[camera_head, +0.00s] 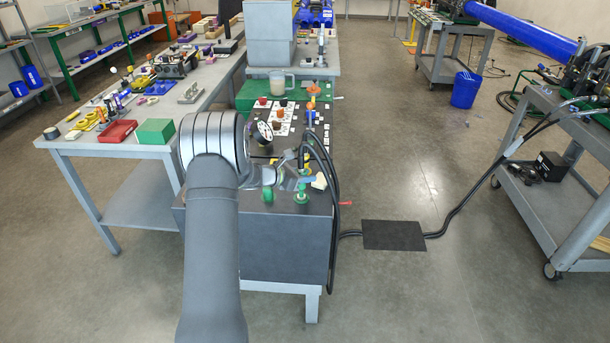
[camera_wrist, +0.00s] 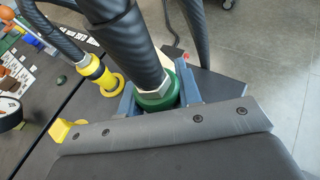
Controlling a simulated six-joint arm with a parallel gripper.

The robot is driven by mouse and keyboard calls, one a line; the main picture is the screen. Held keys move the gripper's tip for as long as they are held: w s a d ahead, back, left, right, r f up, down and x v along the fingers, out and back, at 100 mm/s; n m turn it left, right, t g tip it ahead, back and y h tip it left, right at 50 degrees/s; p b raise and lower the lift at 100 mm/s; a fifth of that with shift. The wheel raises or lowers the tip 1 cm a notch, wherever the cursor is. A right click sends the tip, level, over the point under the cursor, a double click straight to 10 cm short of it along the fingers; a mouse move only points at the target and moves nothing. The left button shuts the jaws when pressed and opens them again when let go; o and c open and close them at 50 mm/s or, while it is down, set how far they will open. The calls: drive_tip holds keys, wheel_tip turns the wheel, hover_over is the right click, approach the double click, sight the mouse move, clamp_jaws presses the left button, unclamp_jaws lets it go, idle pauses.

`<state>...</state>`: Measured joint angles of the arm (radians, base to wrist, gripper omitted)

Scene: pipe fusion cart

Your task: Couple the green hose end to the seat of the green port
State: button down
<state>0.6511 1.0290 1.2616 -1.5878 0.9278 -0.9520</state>
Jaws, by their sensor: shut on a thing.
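My gripper (camera_head: 301,179) is at the front of the dark-topped cart (camera_head: 265,238). In the wrist view its blue-grey fingers (camera_wrist: 160,97) are shut around the green hose end (camera_wrist: 157,101), a green collar below a silver nut on a thick black hose (camera_wrist: 132,45). In the head view, a green flanged part (camera_head: 301,197) shows just below the fingers, and a green round part (camera_head: 268,196) is a little to the left. I cannot tell for certain which is the green port. The gripper hides the hose end's underside in the wrist view, so its contact with a seat cannot be judged.
A yellow hose end (camera_wrist: 96,69) stands at a yellow ring (camera_wrist: 118,84) beside the green one. Black hoses (camera_head: 332,180) loop along the cart's right side. A red handle (camera_head: 345,203) sticks out there. A grey workbench (camera_head: 110,151) stands left; open floor lies right.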

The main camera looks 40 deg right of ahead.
drive_tip(key=shift+f, duration=1.9)
drive_tip(key=c, duration=0.9)
unclamp_jaws()
drive_tip(key=shift+c, duration=0.2)
drive_tip(key=v, duration=1.7)
drive_tip(key=shift+a, duration=0.2)
drive_tip(key=shift+w+r, duration=0.1)
drive_tip(key=x, duration=1.7)
drive_tip(key=shift+d, duration=0.2)
drive_tip(key=shift+r, duration=0.1)
